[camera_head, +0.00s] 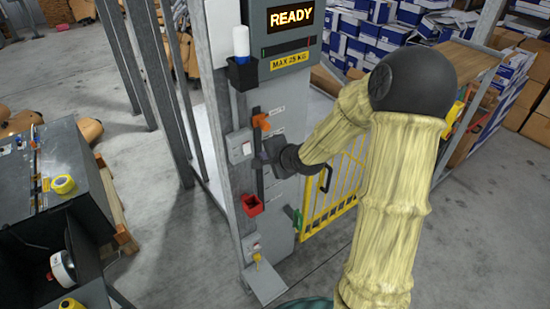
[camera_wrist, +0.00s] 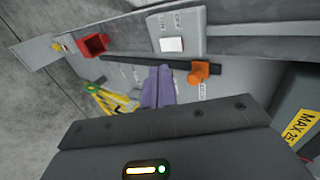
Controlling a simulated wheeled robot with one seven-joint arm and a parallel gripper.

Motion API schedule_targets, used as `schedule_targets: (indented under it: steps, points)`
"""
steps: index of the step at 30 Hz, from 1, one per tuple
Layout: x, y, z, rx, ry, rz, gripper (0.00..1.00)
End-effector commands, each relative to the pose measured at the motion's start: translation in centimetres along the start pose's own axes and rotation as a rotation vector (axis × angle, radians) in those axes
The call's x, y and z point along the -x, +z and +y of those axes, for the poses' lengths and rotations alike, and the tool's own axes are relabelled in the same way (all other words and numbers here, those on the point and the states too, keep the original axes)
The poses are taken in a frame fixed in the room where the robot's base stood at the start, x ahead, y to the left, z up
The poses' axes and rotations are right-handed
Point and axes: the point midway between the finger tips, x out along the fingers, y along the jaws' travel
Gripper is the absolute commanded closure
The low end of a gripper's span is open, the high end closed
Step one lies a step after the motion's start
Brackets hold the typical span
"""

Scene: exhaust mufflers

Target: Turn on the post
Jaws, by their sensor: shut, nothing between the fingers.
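The grey post (camera_head: 289,95) stands at the middle of the head view, and its lit display (camera_head: 290,17) reads READY. On its front are an orange knob (camera_head: 262,121) and a white switch box (camera_head: 240,147). In the wrist view, the orange knob (camera_wrist: 200,72) is right of the fingers and the white switch (camera_wrist: 172,44) is beyond them. My gripper (camera_head: 264,160) is close to the post front, just below the orange knob. Its fingers (camera_wrist: 158,87) are together and empty. I cannot tell whether they touch the post.
A red bin (camera_head: 252,205) and a green lever (camera_head: 297,218) are lower on the post. A yellow gate (camera_head: 337,190) stands to its right. A dark workbench (camera_head: 60,165) is at the left. Boxes fill the back right. Floor is clear between bench and post.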

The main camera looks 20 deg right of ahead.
Motion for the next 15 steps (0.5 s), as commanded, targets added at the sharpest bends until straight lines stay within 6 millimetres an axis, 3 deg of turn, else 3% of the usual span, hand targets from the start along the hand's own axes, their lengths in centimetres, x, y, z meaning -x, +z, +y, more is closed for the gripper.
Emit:
schedule_targets:
  steps: [7, 15]
  points:
    - [3.6, -0.3, -0.1, -0.003, 0.000, 0.006, 1.00]
    - [5.0, -0.1, 0.0, -0.001, 0.001, 0.002, 1.00]
